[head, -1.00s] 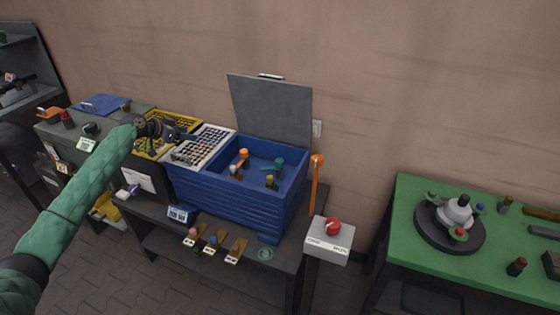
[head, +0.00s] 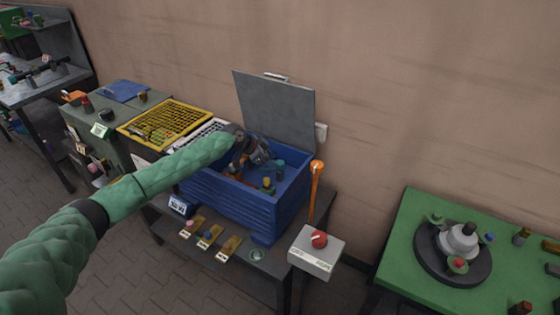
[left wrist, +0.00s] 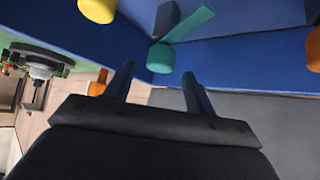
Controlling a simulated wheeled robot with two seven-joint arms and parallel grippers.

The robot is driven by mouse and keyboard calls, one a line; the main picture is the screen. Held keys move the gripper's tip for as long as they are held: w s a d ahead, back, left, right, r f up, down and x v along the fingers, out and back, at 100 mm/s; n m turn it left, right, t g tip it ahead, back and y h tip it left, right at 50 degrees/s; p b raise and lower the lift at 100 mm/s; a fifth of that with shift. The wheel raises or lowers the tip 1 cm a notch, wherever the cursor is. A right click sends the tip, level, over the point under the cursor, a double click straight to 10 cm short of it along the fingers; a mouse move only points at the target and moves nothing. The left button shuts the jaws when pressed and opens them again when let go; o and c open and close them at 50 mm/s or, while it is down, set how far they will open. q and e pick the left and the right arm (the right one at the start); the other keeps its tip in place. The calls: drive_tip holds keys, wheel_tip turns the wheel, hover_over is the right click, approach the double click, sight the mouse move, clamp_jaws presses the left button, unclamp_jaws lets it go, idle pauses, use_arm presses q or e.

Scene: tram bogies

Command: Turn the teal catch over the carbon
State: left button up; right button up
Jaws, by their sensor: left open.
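The teal catch (head: 279,170) is inside the open blue box (head: 232,200), toward its back right corner. In the left wrist view the catch (left wrist: 161,57) shows as a round teal knob with a flat teal bar pointing up and right. A grey-blue cylinder (left wrist: 167,18) stands beside the bar; I cannot tell if it is the carbon. My left gripper (head: 264,152) is over the box, a little left of the catch. In the left wrist view its fingers (left wrist: 155,78) are apart and empty, with the knob beyond the gap between them. My right gripper is not in view.
A yellow-topped piece (head: 267,184) stands in the box near the catch. The raised grey lid (head: 275,108) is behind. An orange lever (head: 316,180) and a grey switch box with a red knob (head: 319,239) stand to the right. A green table (head: 408,218) is further right.

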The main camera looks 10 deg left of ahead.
sight(278, 162)
use_arm(q)
drive_tip(key=shift+p+x, duration=0.45)
drive_tip(key=shift+x, duration=0.75)
drive_tip(key=shift+w+d+f, duration=0.15)
drive_tip(key=shift+d+f, duration=0.05)
drive_tip(key=shift+f, duration=0.1)
drive_tip(key=shift+w+d+f, duration=0.1)
drive_tip(key=shift+d+f, duration=0.15)
drive_tip(key=shift+a, duration=0.1)
drive_tip(key=c, duration=0.9)
clamp_jaws()
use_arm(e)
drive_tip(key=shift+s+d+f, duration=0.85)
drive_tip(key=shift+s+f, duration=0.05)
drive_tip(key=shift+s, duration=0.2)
